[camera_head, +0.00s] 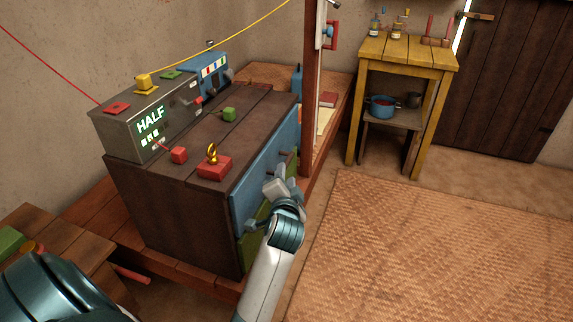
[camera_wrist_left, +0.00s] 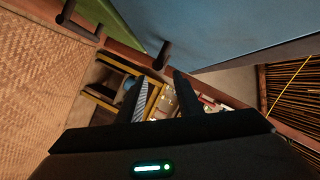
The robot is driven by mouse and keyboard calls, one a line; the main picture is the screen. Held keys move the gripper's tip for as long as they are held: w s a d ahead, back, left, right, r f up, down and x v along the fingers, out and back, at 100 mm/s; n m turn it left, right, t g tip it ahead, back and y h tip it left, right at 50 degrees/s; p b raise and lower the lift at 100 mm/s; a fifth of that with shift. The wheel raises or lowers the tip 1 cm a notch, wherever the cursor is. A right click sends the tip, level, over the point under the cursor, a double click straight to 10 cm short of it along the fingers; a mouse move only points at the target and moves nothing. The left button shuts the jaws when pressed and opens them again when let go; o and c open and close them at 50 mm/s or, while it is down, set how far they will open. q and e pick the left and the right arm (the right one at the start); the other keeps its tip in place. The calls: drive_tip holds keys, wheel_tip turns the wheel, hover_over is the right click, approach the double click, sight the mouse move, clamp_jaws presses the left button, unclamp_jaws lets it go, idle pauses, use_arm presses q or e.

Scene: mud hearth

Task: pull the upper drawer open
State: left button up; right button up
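The dark brown cabinet (camera_head: 180,200) has a blue upper drawer front (camera_head: 286,132) and a green lower front (camera_head: 247,254). My left gripper (camera_head: 279,184) is at the cabinet's front, close to the blue drawer, and hides part of it. In the left wrist view the blue front (camera_wrist_left: 235,35) fills the upper right. A dark peg handle (camera_wrist_left: 164,52) sticks out from it. My left gripper's two fingers (camera_wrist_left: 160,85) are apart, with the handle's end just beyond the tips, near the gap. The drawer looks flush. My right gripper is not in view.
The woven mat (camera_head: 420,250) is clear.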

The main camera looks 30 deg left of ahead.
sight(287, 162)
use_arm(q)
drive_tip(key=x, duration=0.8)
drive_tip(key=shift+w+a, duration=0.15)
clamp_jaws()
